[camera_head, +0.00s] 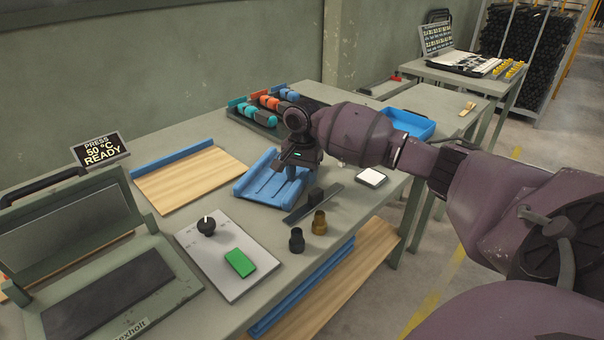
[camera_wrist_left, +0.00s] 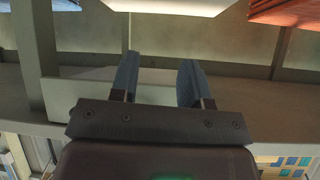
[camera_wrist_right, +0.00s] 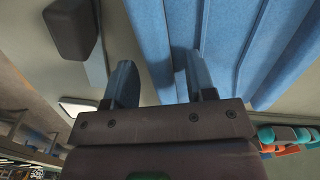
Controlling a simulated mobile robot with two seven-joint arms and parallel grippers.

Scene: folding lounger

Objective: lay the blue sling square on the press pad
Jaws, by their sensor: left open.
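The press pad (camera_head: 108,298) is a bare dark rectangle on the open press at the lower left of the head view. No flat blue sling square can be made out for certain. A small blue piece (camera_head: 289,95) lies beside orange and teal ones in the rack at the back. My right gripper (camera_head: 291,172) is over the right part of the grooved blue tray (camera_head: 258,190). In the right wrist view its fingers (camera_wrist_right: 160,86) are apart with nothing seen between them. My left gripper (camera_wrist_left: 157,84) is open and empty in its wrist view, outside the head view.
A wooden board (camera_head: 190,180) with a blue edge lies left of the blue tray. A grey panel (camera_head: 215,255) with a black knob and green block lies by the press. The press lid (camera_head: 70,230) stands raised.

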